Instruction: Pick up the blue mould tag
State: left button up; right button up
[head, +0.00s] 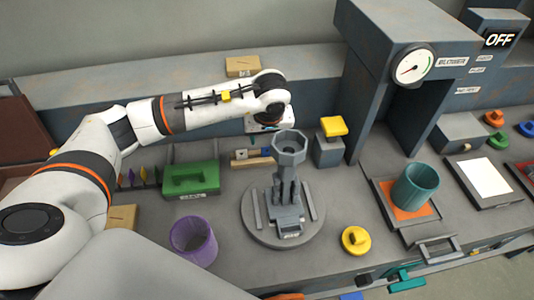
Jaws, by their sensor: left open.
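My left arm reaches in from the left, and my left gripper (266,128) is open above a small wooden rack (241,162). The fingers are small and partly hidden by the wrist. A small blue piece (266,151), which looks like the blue mould tag, shows at the right end of the rack, just below the gripper. I see a gap between them, but its size is hard to judge. The grey octagonal funnel in front hides part of that area. My right gripper is not in view.
A grey funnel stand (289,190) on a round base is close in front of the rack. A green block (190,180) is left, and a grey post with a yellow top (333,127) is right. A purple cup (193,240) and yellow knob (355,240) stand nearer.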

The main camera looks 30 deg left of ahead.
aim_at(267, 148)
pick_arm(q)
jog(key=x, duration=0.2)
jog(key=p+x, duration=0.1)
jog(key=x, duration=0.2)
jog(key=p+x, duration=0.1)
jog(key=x, duration=0.2)
jog(key=shift+w+d, duration=0.1)
jog(key=shift+w, duration=0.3)
jog(key=shift+w+f, duration=0.1)
jog(key=shift+f, duration=0.25)
jog(key=c, duration=1)
